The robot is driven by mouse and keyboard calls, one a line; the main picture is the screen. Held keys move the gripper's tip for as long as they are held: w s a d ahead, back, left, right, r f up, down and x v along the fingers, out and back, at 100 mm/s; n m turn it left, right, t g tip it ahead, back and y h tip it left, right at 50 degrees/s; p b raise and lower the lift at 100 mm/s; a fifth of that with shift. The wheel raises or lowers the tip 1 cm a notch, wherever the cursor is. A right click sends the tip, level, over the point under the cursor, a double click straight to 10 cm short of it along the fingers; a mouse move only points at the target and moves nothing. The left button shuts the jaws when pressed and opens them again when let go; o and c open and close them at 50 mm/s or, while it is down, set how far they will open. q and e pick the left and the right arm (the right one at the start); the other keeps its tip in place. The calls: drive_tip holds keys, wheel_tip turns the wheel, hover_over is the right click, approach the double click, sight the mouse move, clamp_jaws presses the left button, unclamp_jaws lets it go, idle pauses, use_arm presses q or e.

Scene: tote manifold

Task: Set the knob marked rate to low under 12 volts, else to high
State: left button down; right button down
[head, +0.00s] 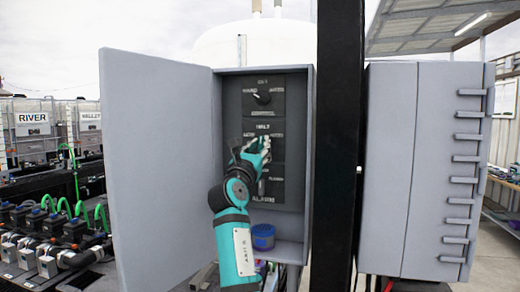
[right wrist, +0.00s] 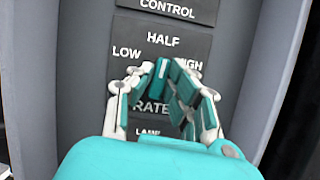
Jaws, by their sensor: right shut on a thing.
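The rate panel (right wrist: 163,39) is a dark plate inside the open grey cabinet, with LOW at left, HALF at top, HIGH at right and RATE below. My right gripper (head: 256,152) reaches into the cabinet at this panel. In the right wrist view its fingers (right wrist: 168,80) are closed on the rate knob in the middle of the plate. The fingers hide most of the knob, so I cannot tell its exact setting. No readable voltage shows in either view. My left gripper is not in view.
Another knob (head: 262,98) sits on the panel above. A blue cup-like container (head: 263,236) stands at the cabinet's bottom. The open cabinet door (head: 160,170) is on the left, a black post (head: 340,150) on the right. Tanks, one marked RIVER (head: 33,118), stand far left.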

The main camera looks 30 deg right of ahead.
drive_tip(key=m+g+h+b, duration=0.1)
drive_tip(key=m, duration=0.2)
drive_tip(key=shift+a+r+m+g, duration=0.1)
drive_tip(key=shift+m+g, duration=0.2)
drive_tip(key=m+g, duration=0.1)
drive_tip(key=m, duration=0.1)
drive_tip(key=shift+r+m, duration=0.1)
drive_tip(key=shift+m, duration=0.2)
drive_tip(key=m+g, duration=0.1)
drive_tip(key=m, duration=0.2)
drive_tip(key=shift+r+m+g+h, duration=0.15)
drive_tip(key=shift+m+g+h, duration=0.15)
drive_tip(key=shift+g, duration=0.1)
drive_tip(key=shift+m+g+p, duration=0.75)
drive_tip(key=shift+m+g, duration=0.25)
drive_tip(key=shift+m, duration=1.4)
drive_tip(key=c, duration=1.3)
unclamp_jaws()
drive_tip(key=shift+w, duration=0.15)
